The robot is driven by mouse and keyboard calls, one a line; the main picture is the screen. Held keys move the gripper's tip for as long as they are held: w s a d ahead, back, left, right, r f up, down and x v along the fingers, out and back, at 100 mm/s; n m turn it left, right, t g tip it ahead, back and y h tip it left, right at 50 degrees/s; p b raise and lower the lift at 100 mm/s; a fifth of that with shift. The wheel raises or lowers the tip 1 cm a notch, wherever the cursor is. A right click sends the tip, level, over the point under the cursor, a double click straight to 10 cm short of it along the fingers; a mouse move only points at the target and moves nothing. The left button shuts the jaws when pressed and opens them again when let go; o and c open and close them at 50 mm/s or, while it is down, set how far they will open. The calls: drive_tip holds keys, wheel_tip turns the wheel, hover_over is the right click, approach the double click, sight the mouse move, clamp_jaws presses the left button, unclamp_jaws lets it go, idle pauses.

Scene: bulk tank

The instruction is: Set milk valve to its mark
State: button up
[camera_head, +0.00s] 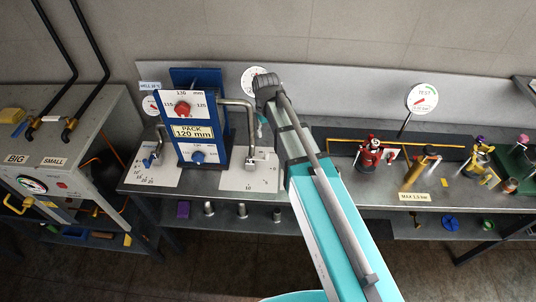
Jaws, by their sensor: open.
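The right pipe (250,135) ends above a second marked white plate (236,180). I cannot tell which valve is the milk valve, or read its mark. My arm reaches up beside the right pipe; my gripper is hidden behind it.
Round gauges stand behind the stand (152,105) and on a post marked TEST (421,98). The right bench holds a red valve (370,153), a yellow fitting (418,170) and others. A grey cabinet (75,135) is at left. The lower shelf holds small metal cylinders (242,211).

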sight(267, 153)
drive_tip(key=shift+f, duration=0.15)
wheel_tip(267, 153, down, 14)
drive_tip(key=b, duration=1.3)
drive_tip(key=shift+r+b, duration=0.25)
drive_tip(key=shift+b, duration=0.1)
clamp_jaws()
drive_tip(key=shift+d, duration=0.1)
